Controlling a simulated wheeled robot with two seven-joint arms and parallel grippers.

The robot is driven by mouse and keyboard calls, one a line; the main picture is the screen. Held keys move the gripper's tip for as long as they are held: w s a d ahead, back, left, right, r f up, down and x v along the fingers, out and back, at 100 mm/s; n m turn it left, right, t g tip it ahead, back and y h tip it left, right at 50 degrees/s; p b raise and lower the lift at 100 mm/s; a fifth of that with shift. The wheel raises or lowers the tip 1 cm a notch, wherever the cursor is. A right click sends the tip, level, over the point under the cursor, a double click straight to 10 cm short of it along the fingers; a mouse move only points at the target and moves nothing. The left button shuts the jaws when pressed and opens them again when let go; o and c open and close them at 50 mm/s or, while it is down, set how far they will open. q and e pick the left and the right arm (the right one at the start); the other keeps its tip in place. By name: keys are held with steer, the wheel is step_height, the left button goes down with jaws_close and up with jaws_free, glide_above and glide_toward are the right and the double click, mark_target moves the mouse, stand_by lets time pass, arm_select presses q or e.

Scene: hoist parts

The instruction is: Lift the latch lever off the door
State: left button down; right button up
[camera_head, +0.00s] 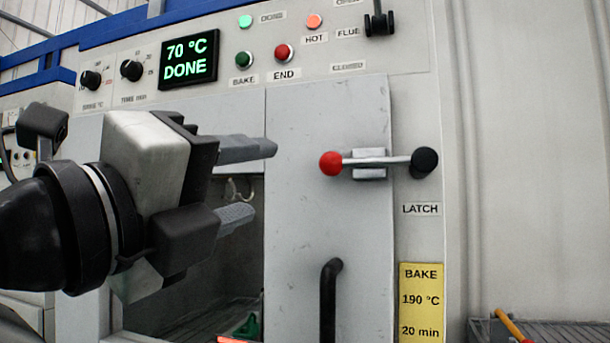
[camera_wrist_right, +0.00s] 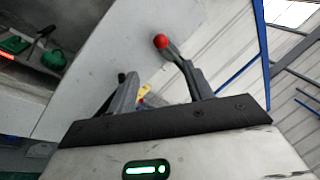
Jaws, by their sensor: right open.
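The latch lever (camera_head: 390,161) lies about level across the right edge of the grey door (camera_head: 322,120). Its red ball end (camera_head: 331,163) is at the left, over the door, and its black round end (camera_head: 424,161) is on the frame. A small bracket (camera_head: 369,165) sits behind the bar. My right gripper (camera_head: 258,182) is open and empty, left of the red ball and apart from it in the head view. In the right wrist view the red ball (camera_wrist_right: 160,41) shows beyond the fingers (camera_wrist_right: 160,74), and one finger hides part of the lever. My left gripper is not in view.
A black door handle (camera_head: 329,300) stands out below the lever. Left of the door panel, a dark opening or window shows a hook and a green item (camera_head: 248,328). Knobs, buttons and a display (camera_head: 189,58) are above. A yellow sign (camera_head: 421,300) is at lower right.

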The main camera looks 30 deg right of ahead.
mark_target(324, 164)
steer(key=x, duration=1.5)
steer(key=shift+s, duration=0.15)
jaws_close()
